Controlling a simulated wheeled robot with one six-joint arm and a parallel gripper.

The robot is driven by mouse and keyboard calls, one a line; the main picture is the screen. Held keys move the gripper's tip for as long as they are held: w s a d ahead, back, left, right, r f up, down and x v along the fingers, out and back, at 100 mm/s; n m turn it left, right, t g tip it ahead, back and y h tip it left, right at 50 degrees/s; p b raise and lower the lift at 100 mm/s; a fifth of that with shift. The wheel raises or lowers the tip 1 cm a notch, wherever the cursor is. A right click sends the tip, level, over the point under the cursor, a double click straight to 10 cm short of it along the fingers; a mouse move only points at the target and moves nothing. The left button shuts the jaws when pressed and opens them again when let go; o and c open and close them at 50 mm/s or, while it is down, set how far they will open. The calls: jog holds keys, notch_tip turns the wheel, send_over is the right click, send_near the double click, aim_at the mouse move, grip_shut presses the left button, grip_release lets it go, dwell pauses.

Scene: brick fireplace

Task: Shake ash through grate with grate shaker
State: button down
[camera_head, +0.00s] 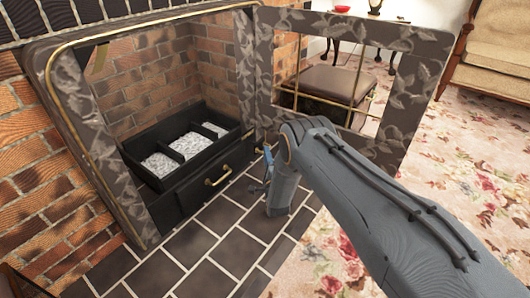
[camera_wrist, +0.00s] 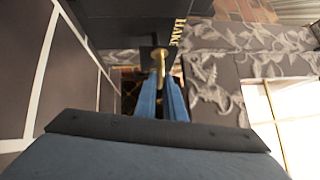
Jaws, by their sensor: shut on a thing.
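The grate shaker (camera_wrist: 161,62) is a brass rod on a black mount, with lettering reading "HAKE" beside it in the wrist view. My gripper (camera_wrist: 162,90) has its blue fingers shut on the rod. In the head view, my gripper (camera_head: 266,168) is low at the right front corner of the fireplace, beside the drawer front, and mostly hides the shaker. The black grate (camera_head: 188,125) sits inside the brick firebox. Pale grey ash (camera_head: 162,164) lies in its several compartments.
A drawer with a brass handle (camera_head: 218,176) is shut below the grate. The patterned fireplace door (camera_head: 410,92) stands open to the right, close behind my arm. Dark tiles (camera_head: 195,245) cover the hearth, with floral carpet (camera_head: 465,165) beyond. An armchair (camera_head: 490,50) stands at upper right.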

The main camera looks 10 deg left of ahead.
jog(key=shift+d+f, duration=0.1)
jog(key=shift+d, duration=0.25)
jog(key=c, duration=1.8)
grip_release()
jog(key=shift+d, duration=0.1)
jog(key=shift+c, duration=0.2)
jog(key=p+v, duration=0.4)
jog(key=v, duration=0.3)
jog(key=shift+s+a, duration=0.25)
jog(key=shift+s, duration=0.2)
